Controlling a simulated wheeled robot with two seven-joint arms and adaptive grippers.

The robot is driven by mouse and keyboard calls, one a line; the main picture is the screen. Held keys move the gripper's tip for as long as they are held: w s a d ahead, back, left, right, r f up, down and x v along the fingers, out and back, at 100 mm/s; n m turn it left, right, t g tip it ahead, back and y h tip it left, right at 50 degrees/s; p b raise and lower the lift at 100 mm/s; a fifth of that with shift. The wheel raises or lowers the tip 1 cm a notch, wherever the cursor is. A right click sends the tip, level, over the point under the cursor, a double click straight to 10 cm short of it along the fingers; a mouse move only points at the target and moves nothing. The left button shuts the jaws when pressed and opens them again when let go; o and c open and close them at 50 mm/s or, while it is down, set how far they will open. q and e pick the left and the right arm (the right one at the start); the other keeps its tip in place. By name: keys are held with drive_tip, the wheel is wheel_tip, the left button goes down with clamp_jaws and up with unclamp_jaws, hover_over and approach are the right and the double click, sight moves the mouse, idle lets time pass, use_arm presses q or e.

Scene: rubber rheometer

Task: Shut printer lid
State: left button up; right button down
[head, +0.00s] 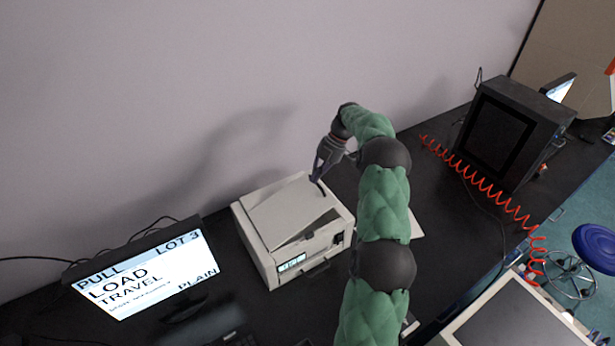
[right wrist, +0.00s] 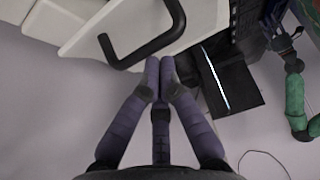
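The pale printer (head: 292,257) stands on the black bench in the head view. Its flat lid (head: 288,212) is tilted slightly, with a dark wedge-shaped gap along its front edge. A dark curved handle (head: 321,188) sits at the lid's right side; in the right wrist view the black handle (right wrist: 140,48) stands out from the pale lid (right wrist: 85,35). My right gripper (head: 318,175) is over the lid's back right corner, beside the handle. In the right wrist view its purple fingertips (right wrist: 160,68) are together, with nothing seen between them.
A monitor (head: 150,270) stands left of the printer. A dark box-shaped machine (head: 500,132) with a red coiled cable (head: 480,182) is at the right. A blue stool (head: 597,246) is beyond the bench edge. The wall is close behind the printer.

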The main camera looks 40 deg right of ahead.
sight(318, 189)
use_arm(q)
drive_tip(key=shift+b+x, duration=0.65)
drive_tip(key=shift+x, duration=0.3)
use_arm(e)
drive_tip(key=f, duration=0.1)
drive_tip(key=d+f, duration=0.1)
drive_tip(key=f, duration=0.1)
drive_tip(key=shift+s+d+f, duration=0.2)
drive_tip(key=shift+s+d, duration=0.05)
drive_tip(key=shift+d, duration=0.15)
use_arm(q)
drive_tip(key=shift+s+f+b, duration=0.1)
drive_tip(key=shift+f+b, duration=0.25)
drive_tip(key=shift+f, duration=0.05)
use_arm(e)
drive_tip(key=shift+d+f+y, duration=0.45)
drive_tip(key=shift+f+y, duration=0.25)
drive_tip(key=shift+f, duration=0.15)
drive_tip(key=shift+s, duration=0.1)
drive_tip(key=v, duration=0.7)
drive_tip(key=shift+s+d, duration=0.15)
drive_tip(key=shift+d, duration=0.05)
drive_tip(key=shift+r, duration=0.2)
